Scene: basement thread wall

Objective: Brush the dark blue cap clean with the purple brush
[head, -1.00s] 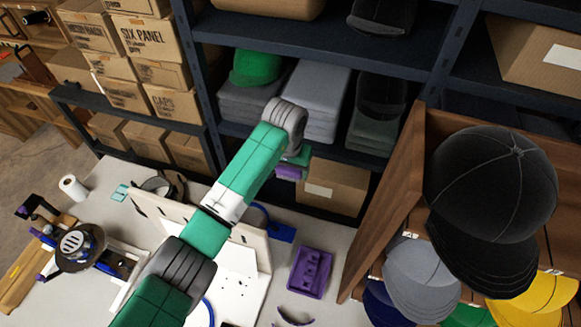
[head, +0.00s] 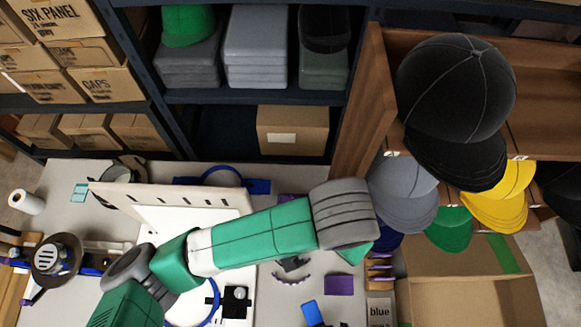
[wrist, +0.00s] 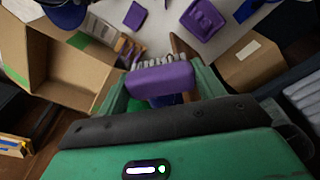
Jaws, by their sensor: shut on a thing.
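My gripper (wrist: 161,88) is shut on the purple brush (wrist: 163,79), which sits crosswise between the green fingers in the wrist view, its pale bristles facing the table side. In the head view my arm's end hides the brush. The dark blue cap (head: 386,240) hangs at the lower left of the cap rack, below a grey cap and partly hidden by it and by my arm. In the wrist view a dark blue patch shows just behind the brush; I cannot tell whether it is the cap.
A black cap (head: 455,85), a grey cap (head: 403,190), a green cap (head: 449,229) and a yellow cap (head: 497,200) hang on the wooden rack (head: 362,110). An open cardboard box (head: 470,285) stands below.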

